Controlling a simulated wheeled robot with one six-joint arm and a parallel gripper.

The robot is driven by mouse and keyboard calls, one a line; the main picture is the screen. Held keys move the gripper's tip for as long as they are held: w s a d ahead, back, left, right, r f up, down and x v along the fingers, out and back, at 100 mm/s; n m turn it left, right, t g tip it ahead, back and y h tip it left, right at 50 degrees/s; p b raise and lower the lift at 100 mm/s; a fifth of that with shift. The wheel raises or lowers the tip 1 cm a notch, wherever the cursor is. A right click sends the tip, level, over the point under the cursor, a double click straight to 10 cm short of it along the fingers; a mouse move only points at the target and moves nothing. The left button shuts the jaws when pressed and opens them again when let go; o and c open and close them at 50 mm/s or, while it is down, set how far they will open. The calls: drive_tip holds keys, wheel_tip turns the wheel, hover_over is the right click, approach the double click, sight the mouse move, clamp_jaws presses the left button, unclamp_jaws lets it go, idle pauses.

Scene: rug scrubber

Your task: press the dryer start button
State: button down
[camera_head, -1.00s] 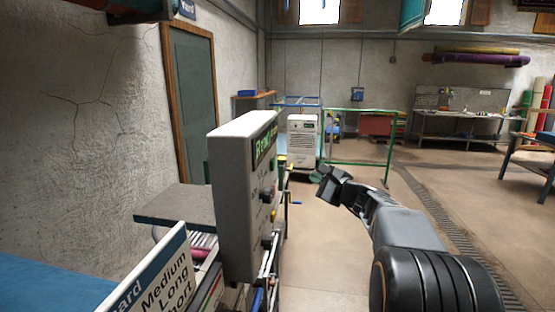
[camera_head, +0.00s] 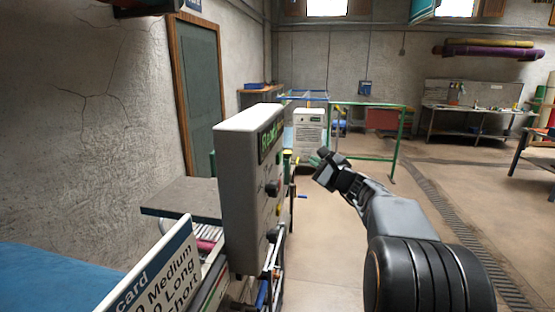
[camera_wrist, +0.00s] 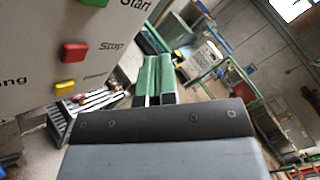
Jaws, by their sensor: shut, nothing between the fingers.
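A grey upright control box (camera_head: 250,190) stands left of centre in the head view, with a green-lettered display (camera_head: 270,139) and knobs on its right-hand face. In the wrist view its panel (camera_wrist: 30,45) fills the upper left. A green button (camera_wrist: 97,3) beside the word "Start" is cut off by the top edge. Below it are a red button (camera_wrist: 75,52) near "Stop" and a yellow button (camera_wrist: 64,88). My gripper (camera_head: 325,160) is to the right of the box, apart from it. Its green fingers (camera_wrist: 157,75) are shut and empty, to the right of the buttons.
A sign card (camera_head: 160,275) and a blue surface (camera_head: 50,275) are at the lower left. A grey flat top (camera_head: 185,198) lies behind the box. A white machine (camera_head: 309,130) and a green frame (camera_head: 370,157) stand farther back. The floor (camera_head: 450,200) at right is largely open.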

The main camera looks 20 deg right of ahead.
sight(279, 158)
drive_tip(key=w+a+b, duration=0.1)
drive_tip(key=w+a, duration=0.2)
drive_tip(key=a, duration=0.2)
drive_tip(key=shift+a, duration=0.35)
drive_tip(key=shift+w, duration=0.1)
drive_tip(key=shift+a+b, duration=0.15)
drive_tip(key=shift+b, duration=0.2)
idle(1.6)
drive_tip(key=shift+w+a+b, duration=0.1)
drive_tip(key=shift+a+b, duration=0.15)
drive_tip(key=shift+b, duration=0.05)
drive_tip(key=shift+w+a, duration=0.2)
drive_tip(key=shift+a, duration=0.15)
idle(0.9)
drive_tip(key=shift+s+d+b, duration=0.1)
drive_tip(key=shift+d+b, duration=0.05)
drive_tip(key=shift+b, duration=0.15)
drive_tip(key=shift+s+d, duration=0.3)
drive_tip(key=shift+d, duration=0.3)
